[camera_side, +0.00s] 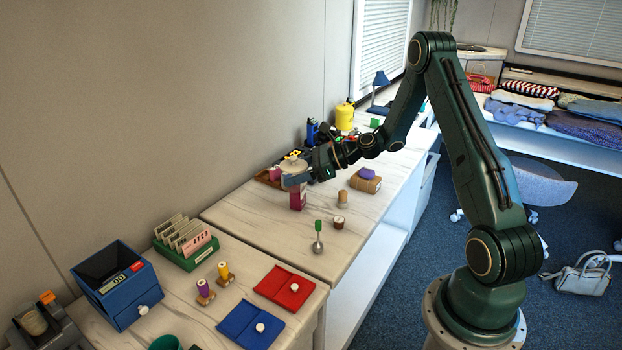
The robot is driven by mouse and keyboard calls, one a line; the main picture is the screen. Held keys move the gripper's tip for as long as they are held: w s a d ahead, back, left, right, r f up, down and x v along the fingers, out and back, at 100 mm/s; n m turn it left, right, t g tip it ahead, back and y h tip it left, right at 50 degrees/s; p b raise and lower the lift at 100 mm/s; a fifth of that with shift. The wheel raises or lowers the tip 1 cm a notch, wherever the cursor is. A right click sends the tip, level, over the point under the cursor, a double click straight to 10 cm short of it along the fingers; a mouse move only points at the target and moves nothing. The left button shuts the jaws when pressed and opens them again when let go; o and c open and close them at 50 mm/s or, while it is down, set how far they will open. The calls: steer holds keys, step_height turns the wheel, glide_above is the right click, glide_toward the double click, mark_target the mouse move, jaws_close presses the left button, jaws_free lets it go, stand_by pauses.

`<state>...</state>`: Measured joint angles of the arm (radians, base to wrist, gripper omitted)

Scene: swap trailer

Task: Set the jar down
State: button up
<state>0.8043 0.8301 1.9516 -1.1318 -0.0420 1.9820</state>
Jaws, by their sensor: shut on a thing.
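My gripper (297,179) is at the far end of the bench, pointing left, and is shut on a pale jar (293,164) with a cream-coloured top. The jar looks upright. A magenta block (298,200) shows just below the jar and the fingers. I cannot tell whether the jar touches this block or is held apart from it. The fingers are small in this view, and the gripper partly hides the jar's lower part.
A wooden block with a purple item (368,174), a small cork-like piece (342,198) and a green-handled tool (318,235) stand to the right and front. The bench's front left (255,217) is clear.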

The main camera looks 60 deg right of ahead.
step_height(320, 180, down, 11)
steer(key=shift+f, duration=0.15)
stand_by(0.4)
steer(key=shift+f, duration=0.1)
steer(key=shift+f, duration=1.8)
steer(key=shift+f, duration=0.1)
steer(key=o, duration=1.6)
steer(key=shift+c, duration=0.2)
steer(key=v, duration=1.2)
